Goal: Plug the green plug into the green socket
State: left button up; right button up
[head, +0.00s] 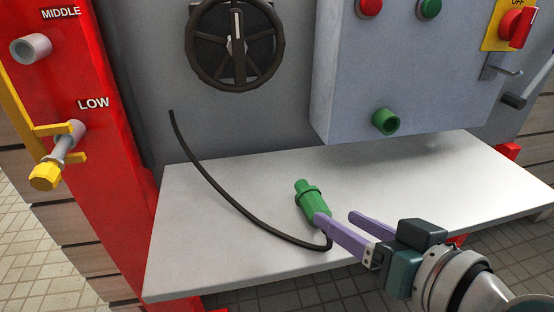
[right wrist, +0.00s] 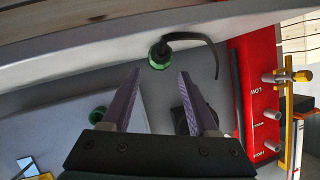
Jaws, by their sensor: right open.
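The green plug (head: 309,198) is at the white shelf, with a black cable (head: 215,187) trailing from its lower end. My right gripper (head: 337,218) is open and empty, just right of the plug. One fingertip overlaps the plug's lower end in the head view; I cannot tell if they touch. In the right wrist view the plug (right wrist: 159,56) shows just beyond the gap between the fingertips (right wrist: 159,74). The green socket (head: 386,121) is low on the front of the grey box, above and right of the plug. It also shows in the right wrist view (right wrist: 97,115). My left gripper is not in view.
The grey box (head: 350,70) overhangs the white shelf (head: 200,255). A dark handwheel (head: 236,45) is on the back panel. A red post (head: 95,130) with a yellow-ended handle (head: 46,175) stands at left. The shelf is otherwise clear.

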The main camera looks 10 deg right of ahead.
aim_at(322, 206)
jog(key=b+x, duration=0.2)
jog(key=x, duration=0.3)
jog(key=shift+w+f, duration=0.15)
jog(key=shift+f, duration=0.05)
jog(key=shift+w+a+f, duration=0.1)
jog(key=shift+w, duration=0.15)
jog(key=shift+c, duration=0.2)
grip_shut()
